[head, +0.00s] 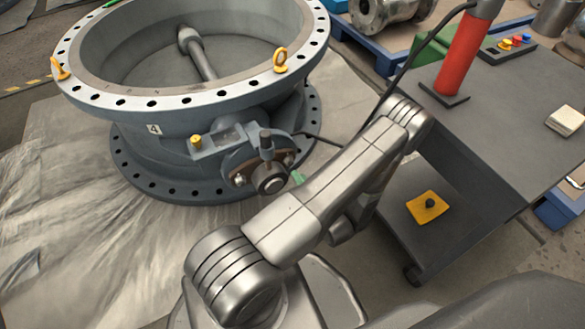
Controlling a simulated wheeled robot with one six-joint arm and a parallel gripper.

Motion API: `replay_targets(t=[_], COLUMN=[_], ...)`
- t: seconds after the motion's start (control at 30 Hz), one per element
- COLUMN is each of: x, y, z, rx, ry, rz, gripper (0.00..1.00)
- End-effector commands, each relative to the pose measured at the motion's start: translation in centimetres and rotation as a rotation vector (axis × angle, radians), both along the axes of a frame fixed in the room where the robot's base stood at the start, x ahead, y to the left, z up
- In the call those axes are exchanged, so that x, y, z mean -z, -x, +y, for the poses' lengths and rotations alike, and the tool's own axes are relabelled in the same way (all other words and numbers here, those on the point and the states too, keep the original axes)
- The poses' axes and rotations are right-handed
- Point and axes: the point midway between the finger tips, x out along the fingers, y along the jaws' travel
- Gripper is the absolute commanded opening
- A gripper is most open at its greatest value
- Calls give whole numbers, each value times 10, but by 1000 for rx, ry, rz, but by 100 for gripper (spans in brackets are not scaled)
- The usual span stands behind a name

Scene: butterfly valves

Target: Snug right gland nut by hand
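The big grey butterfly valve (190,101) lies flat on a plastic sheet, marked with a 4. Its shaft end (272,182) faces me, with a brownish gland plate (240,160) around it. A small pale nut, the right gland nut (288,160), shows at the right of the shaft, close to my arm in the picture. A similar left gland nut (239,180) shows at the left. How tight either nut is, I cannot tell. My arm crosses the middle of the view; my gripper does not show.
A dark cart (510,125) stands at the right with a red cylinder (463,50), colored buttons (515,41) and a pale block (566,121). A yellow pad (428,206) lies on its lower shelf. A black cable runs to the valve. The sheet (70,215) at left is clear.

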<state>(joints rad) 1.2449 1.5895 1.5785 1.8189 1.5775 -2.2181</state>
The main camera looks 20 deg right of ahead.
Motion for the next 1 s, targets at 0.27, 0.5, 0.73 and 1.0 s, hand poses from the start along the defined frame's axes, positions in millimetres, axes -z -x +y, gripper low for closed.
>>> replay_targets(t=[0.27, 0.5, 0.73, 1.0], x=[1, 0, 0, 0], y=[-43, -59, -60, -60], z=[4, 5, 5, 5], rx=[-4, -1, 0, 0], ry=[2, -1, -1, -1], rz=[1, 1, 0, 0], gripper=[36, 36, 36, 4])
